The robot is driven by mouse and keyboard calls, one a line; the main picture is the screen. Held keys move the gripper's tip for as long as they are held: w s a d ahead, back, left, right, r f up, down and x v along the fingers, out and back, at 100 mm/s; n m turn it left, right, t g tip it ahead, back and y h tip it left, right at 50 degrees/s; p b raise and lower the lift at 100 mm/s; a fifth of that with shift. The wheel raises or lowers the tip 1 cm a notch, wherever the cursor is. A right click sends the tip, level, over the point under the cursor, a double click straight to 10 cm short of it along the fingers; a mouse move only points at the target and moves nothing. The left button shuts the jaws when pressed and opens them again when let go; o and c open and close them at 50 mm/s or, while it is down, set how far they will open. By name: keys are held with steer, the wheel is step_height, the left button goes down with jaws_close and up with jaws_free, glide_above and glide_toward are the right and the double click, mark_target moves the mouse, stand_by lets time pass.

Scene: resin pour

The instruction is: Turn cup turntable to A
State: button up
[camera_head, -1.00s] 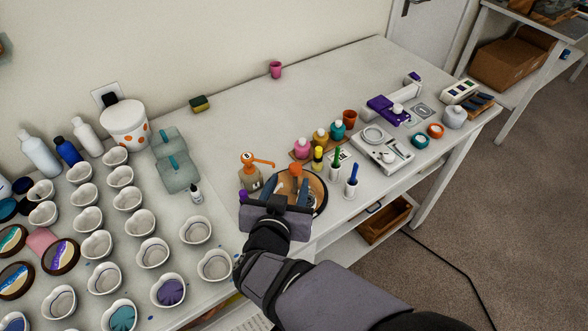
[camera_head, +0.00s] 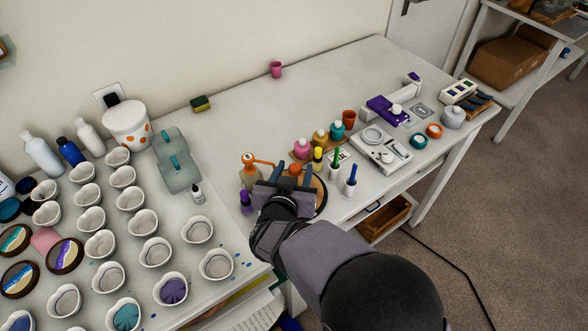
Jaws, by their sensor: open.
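The cup turntable (camera_head: 322,195) is a round disc with a dark rim and a wood-coloured top near the table's front edge. My gripper (camera_head: 291,175) is over it, with its two blue-grey fingers apart. An orange cup (camera_head: 296,169) shows between and behind the fingers. My gripper and arm hide most of the disc, and no letter A can be made out. I cannot tell whether the fingers touch the disc or the cup.
An amber pump bottle (camera_head: 249,176) with an orange spout stands just left of my gripper, and a purple bottle (camera_head: 245,203) is nearer. Pen holders (camera_head: 350,187) stand to the right. Heart-shaped moulds (camera_head: 216,265) fill the left.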

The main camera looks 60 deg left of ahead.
steer(key=shift+c, duration=0.7)
jaws_close()
